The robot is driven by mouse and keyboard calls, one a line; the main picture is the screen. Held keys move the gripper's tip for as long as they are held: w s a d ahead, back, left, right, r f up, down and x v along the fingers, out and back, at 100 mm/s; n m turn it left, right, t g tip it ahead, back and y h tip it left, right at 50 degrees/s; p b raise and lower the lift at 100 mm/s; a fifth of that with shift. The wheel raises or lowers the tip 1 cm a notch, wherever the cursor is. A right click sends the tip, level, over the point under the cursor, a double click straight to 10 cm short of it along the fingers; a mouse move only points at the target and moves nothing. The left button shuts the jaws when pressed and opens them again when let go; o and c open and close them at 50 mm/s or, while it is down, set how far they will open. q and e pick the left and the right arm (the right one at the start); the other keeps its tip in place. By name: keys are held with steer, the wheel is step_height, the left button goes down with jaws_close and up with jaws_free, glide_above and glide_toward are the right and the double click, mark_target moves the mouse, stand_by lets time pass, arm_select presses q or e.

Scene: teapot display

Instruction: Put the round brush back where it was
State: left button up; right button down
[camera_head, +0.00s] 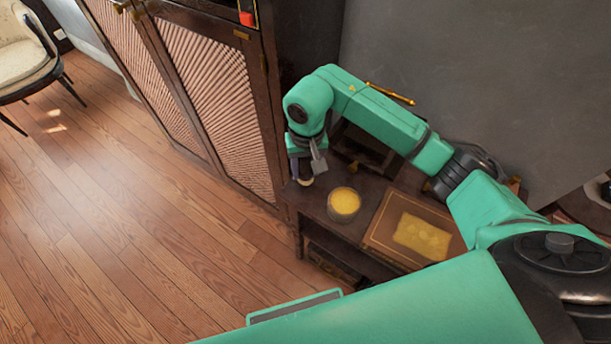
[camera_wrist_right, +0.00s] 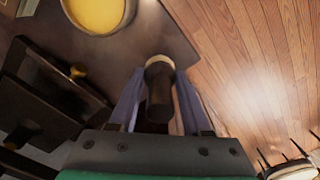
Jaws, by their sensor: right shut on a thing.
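The round brush (camera_wrist_right: 160,88) has a dark handle and a pale, rounded head. In the right wrist view it is between the two fingers of my right gripper (camera_wrist_right: 155,105), which is shut on it. In the head view my right gripper (camera_head: 304,172) is over the left end of a small dark wooden table (camera_head: 312,199). Only the brush's pale tip (camera_head: 306,182) shows below the gripper there. I cannot tell whether the tip touches the tabletop. My left gripper is not in view.
A round bowl of yellow stuff (camera_head: 344,204) stands just right of the brush. A board with a yellow cloth-like sheet (camera_head: 422,237) lies farther right. A dark wooden stand (camera_wrist_right: 50,95) with brass knobs is behind. A tall cabinet (camera_head: 215,90) rises to the left; the floor in front is clear.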

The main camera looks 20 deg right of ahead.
mark_target(306, 181)
step_height(306, 181, down, 5)
steer(key=shift+f+p, duration=0.1)
steer(key=shift+p, duration=0.2)
steer(key=shift+f, duration=0.1)
steer(key=shift+c, duration=1.8)
jaws_free()
